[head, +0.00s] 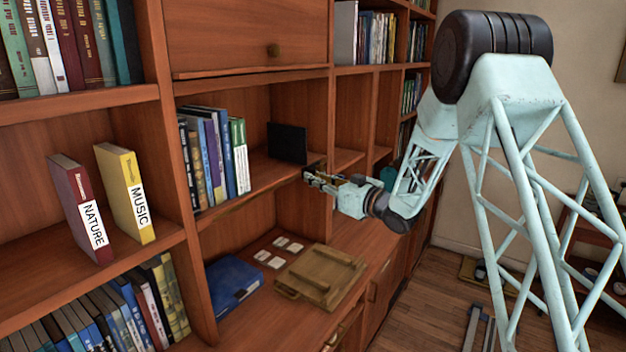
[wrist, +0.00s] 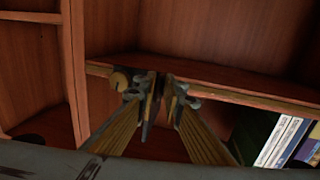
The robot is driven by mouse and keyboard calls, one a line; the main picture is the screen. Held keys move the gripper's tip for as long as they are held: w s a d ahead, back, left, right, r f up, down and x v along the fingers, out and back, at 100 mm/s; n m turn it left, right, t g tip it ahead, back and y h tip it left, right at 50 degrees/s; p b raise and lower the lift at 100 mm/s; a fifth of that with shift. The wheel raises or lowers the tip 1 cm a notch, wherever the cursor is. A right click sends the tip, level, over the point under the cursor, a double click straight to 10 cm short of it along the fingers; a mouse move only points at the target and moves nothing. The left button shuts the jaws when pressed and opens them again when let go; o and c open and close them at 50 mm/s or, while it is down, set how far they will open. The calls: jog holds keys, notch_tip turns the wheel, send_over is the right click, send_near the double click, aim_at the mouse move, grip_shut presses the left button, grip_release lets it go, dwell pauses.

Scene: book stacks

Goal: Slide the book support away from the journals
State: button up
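The book support is a plain black upright panel (head: 287,142) on the middle shelf, to the right of the journals with a gap between. The journals (head: 217,155) stand in a row with blue, purple, white and green spines; some also show at the lower right of the wrist view (wrist: 285,140). My gripper (head: 309,175) is at the shelf's front edge, near the panel's lower right corner. In the wrist view its fingertips (wrist: 160,88) lie close together around a thin dark strip that may be the panel's edge; contact cannot be made out.
The shelf board's front edge (wrist: 220,92) runs close to the fingertips. An upright divider (head: 318,120) stands right of the support. Below are a wooden tray (head: 322,276), a blue book or box (head: 232,282) and several white cards (head: 277,262). Bare shelf lies between journals and support.

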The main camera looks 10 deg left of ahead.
jog(key=o, duration=0.3)
jog(key=shift+d, duration=0.1)
jog(key=v, duration=1.2)
dwell(0.3)
